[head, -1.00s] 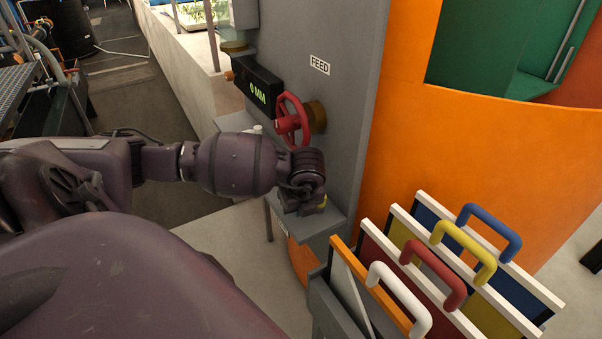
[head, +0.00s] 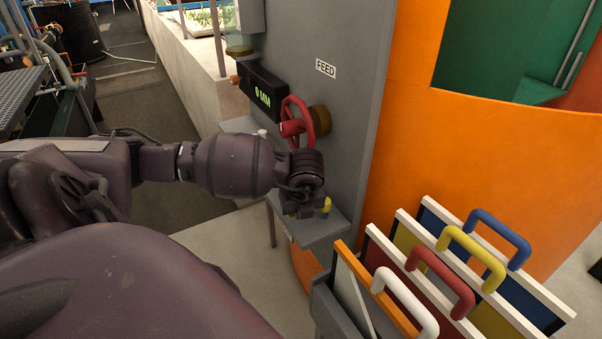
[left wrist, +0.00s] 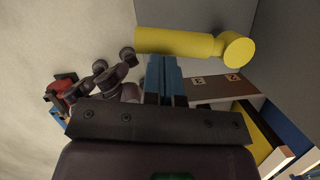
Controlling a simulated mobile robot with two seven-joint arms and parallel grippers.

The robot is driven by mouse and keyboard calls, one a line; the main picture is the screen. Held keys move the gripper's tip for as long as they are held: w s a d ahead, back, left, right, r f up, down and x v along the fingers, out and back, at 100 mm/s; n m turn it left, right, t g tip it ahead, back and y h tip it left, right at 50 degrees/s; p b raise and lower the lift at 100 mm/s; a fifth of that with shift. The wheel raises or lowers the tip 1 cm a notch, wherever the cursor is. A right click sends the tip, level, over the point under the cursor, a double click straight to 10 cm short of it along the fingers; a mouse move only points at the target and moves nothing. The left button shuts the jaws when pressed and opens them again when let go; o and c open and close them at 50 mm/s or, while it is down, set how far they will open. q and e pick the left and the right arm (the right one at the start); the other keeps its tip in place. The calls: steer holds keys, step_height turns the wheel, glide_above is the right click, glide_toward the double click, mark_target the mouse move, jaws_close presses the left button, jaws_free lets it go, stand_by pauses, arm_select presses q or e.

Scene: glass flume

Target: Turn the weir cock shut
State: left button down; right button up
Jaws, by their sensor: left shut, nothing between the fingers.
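A yellow bar with a round end, which looks like the cock's handle (left wrist: 180,41), crosses the top of the left wrist view. In the head view a small piece of yellow (head: 326,205) shows just right of my left gripper (head: 303,208), above the grey shelf. My left gripper is shut and empty. Its blue fingers (left wrist: 165,80) lie side by side, close to the yellow bar; whether they touch it I cannot tell. In the head view my wrist hides the fingers and most of the handle. My right gripper is not in view.
A red handwheel (head: 297,122) under a FEED label (head: 325,68) stands on the grey panel above my wrist. A display box (head: 261,88) is beside it. A rack of panels with coloured handles (head: 405,300) stands at lower right, before an orange wall (head: 470,150).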

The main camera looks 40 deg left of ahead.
arm_select(q)
steer(key=shift+a+f+m+b, duration=0.1)
steer(key=shift+a+m+b, duration=0.35)
steer(key=shift+m+b, duration=0.1)
steer(key=shift+w+a+m+t+b, duration=0.3)
steer(key=shift+a+m+b, duration=0.45)
steer(key=shift+m, duration=0.2)
steer(key=shift+w+a+b, duration=0.3)
steer(key=shift+a+b, duration=0.1)
steer(key=shift+w+a, duration=0.2)
steer(key=shift+a, duration=0.1)
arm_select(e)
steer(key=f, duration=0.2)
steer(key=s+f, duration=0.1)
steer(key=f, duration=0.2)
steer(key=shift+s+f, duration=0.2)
arm_select(q)
steer(key=shift+a, duration=0.1)
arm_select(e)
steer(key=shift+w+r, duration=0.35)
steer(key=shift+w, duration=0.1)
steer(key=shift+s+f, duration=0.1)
